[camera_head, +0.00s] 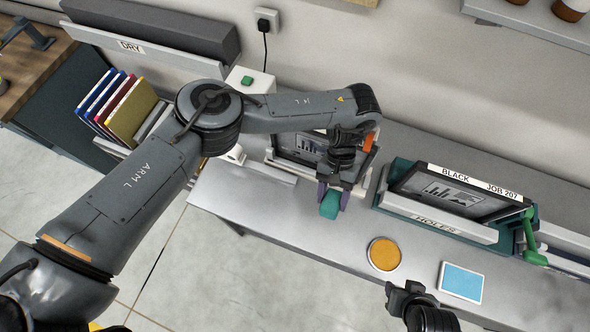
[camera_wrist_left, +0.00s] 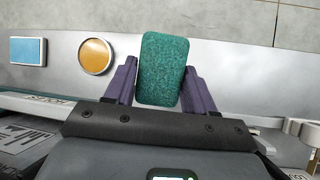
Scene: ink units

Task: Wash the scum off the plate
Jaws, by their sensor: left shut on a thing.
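My left gripper (camera_head: 335,195) is shut on a teal-green sponge-like block (camera_head: 330,205). The block also shows upright between the purple fingers in the left wrist view (camera_wrist_left: 162,68). It is held above the steel bench, apart from the plates. One dark-framed plate (camera_head: 300,148) with a picture on it leans on a stand behind my left gripper, partly hidden by my arm. Another dark-framed plate (camera_head: 455,192) stands to the right in a green holder labelled BLACK, JOB 207 and HOLES. I cannot make out scum on either. My right gripper (camera_head: 402,295) is at the lower right, apart from everything.
A round orange pad (camera_head: 384,254) and a blue rectangular pad (camera_head: 461,282) lie on the steel bench (camera_head: 325,250) near its front edge. A green lever (camera_head: 533,245) sits at the holder's right. A rack of coloured boards (camera_head: 118,105) stands at the left, below the DRY sign.

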